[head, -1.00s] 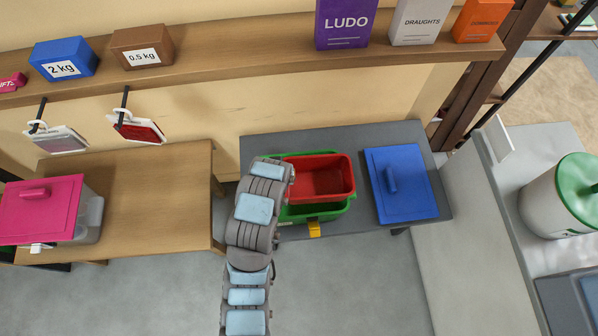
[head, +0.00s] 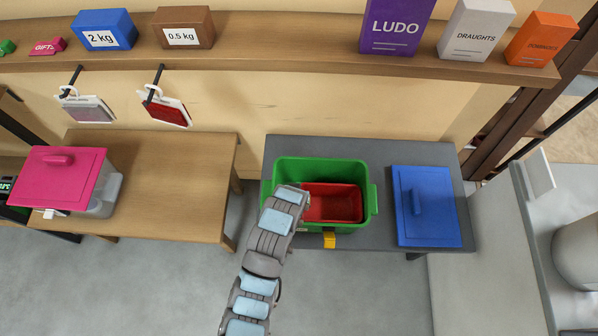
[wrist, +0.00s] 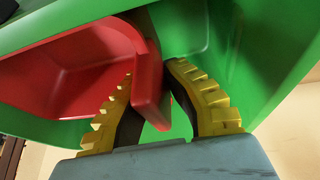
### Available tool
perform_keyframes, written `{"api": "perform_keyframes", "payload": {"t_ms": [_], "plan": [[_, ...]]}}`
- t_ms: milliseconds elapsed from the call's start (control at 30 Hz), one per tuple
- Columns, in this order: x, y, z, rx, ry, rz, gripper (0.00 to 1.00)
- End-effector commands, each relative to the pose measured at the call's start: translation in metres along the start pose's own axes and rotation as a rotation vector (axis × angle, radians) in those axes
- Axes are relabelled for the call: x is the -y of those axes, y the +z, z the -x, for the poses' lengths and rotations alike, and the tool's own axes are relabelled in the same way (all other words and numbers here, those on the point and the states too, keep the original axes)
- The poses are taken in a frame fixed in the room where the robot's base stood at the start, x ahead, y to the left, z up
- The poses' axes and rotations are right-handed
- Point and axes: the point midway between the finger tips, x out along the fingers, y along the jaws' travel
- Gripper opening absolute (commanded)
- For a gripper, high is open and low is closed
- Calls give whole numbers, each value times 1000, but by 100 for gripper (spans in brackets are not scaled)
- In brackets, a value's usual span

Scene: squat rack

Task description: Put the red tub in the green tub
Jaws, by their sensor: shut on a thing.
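The red tub (head: 331,203) is down inside the green tub (head: 320,169) in the head view, toward its front, with the green walls rising around it. The green tub stands on the grey table. In the wrist view, my gripper (wrist: 155,105) has its yellow ribbed fingers on either side of the red tub's wall (wrist: 150,75), shut on it. The green tub's wall (wrist: 245,60) is close behind and beside the fingers. In the head view my arm covers the front left corner of both tubs, and the fingers are hidden there.
A blue lid (head: 427,206) lies on the grey table (head: 300,147) to the right of the green tub. A yellow tag (head: 329,240) is at the table's front. A wooden table (head: 170,190) with a pink-lidded box (head: 58,178) stands at left. A shelf (head: 270,52) runs above.

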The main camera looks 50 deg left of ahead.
Motion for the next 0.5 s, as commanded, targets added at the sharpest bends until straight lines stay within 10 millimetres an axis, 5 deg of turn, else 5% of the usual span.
{"api": "perform_keyframes", "payload": {"t_ms": [500], "plan": [[4, 16, -40, -2, 1, 0, 0]]}}
